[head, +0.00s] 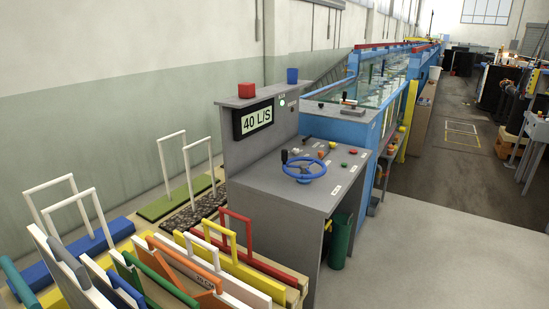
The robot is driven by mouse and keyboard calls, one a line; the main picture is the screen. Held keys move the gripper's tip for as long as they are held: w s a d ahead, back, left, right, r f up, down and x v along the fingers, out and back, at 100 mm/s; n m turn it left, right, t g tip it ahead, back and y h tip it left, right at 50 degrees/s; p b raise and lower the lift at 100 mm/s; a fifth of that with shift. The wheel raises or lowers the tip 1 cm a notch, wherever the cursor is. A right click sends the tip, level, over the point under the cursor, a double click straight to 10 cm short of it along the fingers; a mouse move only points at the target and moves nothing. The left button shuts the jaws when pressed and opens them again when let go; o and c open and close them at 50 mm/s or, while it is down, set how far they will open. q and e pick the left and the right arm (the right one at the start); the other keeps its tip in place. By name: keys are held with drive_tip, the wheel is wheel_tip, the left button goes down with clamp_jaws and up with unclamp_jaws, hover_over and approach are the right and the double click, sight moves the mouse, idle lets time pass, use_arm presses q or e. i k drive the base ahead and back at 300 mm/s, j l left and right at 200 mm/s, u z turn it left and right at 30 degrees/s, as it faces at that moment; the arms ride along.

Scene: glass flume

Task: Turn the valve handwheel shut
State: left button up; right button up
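The valve handwheel (304,170) is a blue spoked wheel lying on the sloped top of the grey control desk (258,159). A dark knob (284,156) stands up at its left rim. The display (254,118) on the desk's upright panel reads 40 L/S, and a small greenish-white light (282,102) shows beside it. Neither of my grippers is in view, and nothing touches the wheel.
Racks of coloured boards with upright handles (180,262) fill the lower left, close to the desk. A green bin (340,241) stands at the desk's right side. The glass flume (378,85) runs back behind it. The floor (450,235) on the right is clear.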

sight(304, 168)
drive_tip(key=i+l+u, duration=0.15)
drive_tip(key=u, duration=0.35)
drive_tip(key=i+l+u, duration=0.15)
drive_tip(key=l+u, duration=0.15)
drive_tip(key=u, duration=0.15)
